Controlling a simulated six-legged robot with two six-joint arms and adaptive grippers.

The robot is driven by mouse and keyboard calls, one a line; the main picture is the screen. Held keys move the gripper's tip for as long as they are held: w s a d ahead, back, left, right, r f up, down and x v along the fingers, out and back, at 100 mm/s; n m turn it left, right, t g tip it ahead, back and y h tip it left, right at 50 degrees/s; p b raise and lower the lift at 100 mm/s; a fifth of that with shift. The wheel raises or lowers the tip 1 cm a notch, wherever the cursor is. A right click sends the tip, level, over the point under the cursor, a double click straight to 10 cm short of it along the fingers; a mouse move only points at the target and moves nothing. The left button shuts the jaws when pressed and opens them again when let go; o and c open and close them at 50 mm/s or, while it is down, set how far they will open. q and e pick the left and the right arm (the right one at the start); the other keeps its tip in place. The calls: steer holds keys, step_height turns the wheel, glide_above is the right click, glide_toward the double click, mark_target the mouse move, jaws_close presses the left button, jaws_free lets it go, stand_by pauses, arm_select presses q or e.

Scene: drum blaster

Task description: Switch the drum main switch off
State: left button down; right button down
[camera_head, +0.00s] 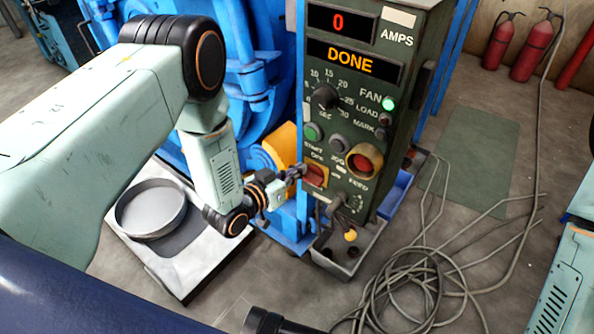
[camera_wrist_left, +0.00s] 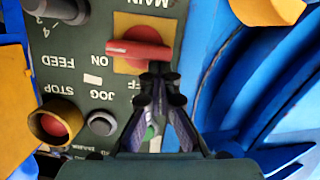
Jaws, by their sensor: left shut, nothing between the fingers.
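The main switch is a red handle on a yellow plate (camera_head: 315,176), low on the left side of the dark green control panel (camera_head: 345,130). In the left wrist view the panel appears upside down, and the red handle (camera_wrist_left: 140,50) lies crosswise over its yellow plate (camera_wrist_left: 128,24). My left gripper (camera_head: 298,171) is shut and empty, close to the switch. Its fingertips (camera_wrist_left: 160,68) are at the right end of the handle in the wrist view; I cannot tell whether they touch it.
The panel display (camera_head: 352,60) reads DONE, with 0 amps above, and the green fan lamp (camera_head: 388,104) is lit. A red button in a yellow ring (camera_head: 364,161) and a black knob (camera_head: 325,96) are nearby. A blue drum machine (camera_head: 250,60) stands left; coiled cables (camera_head: 405,285) lie right.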

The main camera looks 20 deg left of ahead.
arm_select(q)
steer(key=shift+a+f+n, duration=0.15)
steer(key=shift+n, duration=0.15)
step_height(320, 180, down, 4)
steer(key=n+h+b, duration=0.1)
steer(key=n+b, duration=0.1)
steer(key=n, duration=0.2)
steer(key=n+h+b, duration=0.2)
steer(key=n+b, duration=0.1)
steer(key=n, duration=0.2)
steer(key=shift+a+h, duration=0.15)
steer(key=shift+h, duration=0.15)
steer(key=shift+d+f, duration=0.2)
steer(key=shift+f, duration=0.1)
stand_by(0.6)
steer(key=shift+a, duration=0.1)
